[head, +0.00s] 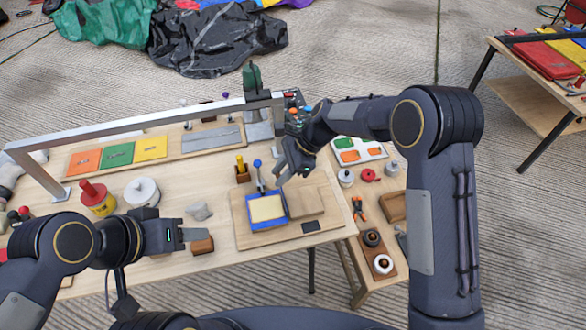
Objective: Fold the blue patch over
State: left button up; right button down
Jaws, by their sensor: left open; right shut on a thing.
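The blue patch (251,228) lies on a wooden board (240,240) on the workbench, with a cream panel (267,208) framed inside its blue border. My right gripper (279,184) reaches down to the upper right part of the patch and is shut on its edge; the fingers partly hide the hold. A blue-knobbed rod (258,165) stands just left of these fingers. A tan block (306,203) lies right of the patch on the board. My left gripper (195,235) is open and empty, left of the board, above or beside a small brown block (203,246).
A grey metal frame bar (140,122) crosses the bench behind. Orange, green and yellow swatches (118,154) lie beneath it. A white spool (141,192), a red-topped can (97,198) and a grey stone-like lump (199,210) stand left. A side table (350,240) holds pliers (358,208) and spools.

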jog(key=shift+h, duration=0.6)
jog(key=shift+s+a+f+p, duration=0.1)
jog(key=shift+s+a+p, duration=0.15)
jog(key=shift+a, duration=0.65)
jog(key=shift+s+a+f+p, duration=0.1)
jog(key=shift+s+a+p, duration=0.2)
jog(key=shift+a, duration=0.55)
jog(key=shift+s+a+f+p, duration=0.1)
jog(key=shift+s+a+p, duration=0.15)
jog(key=shift+a, duration=0.65)
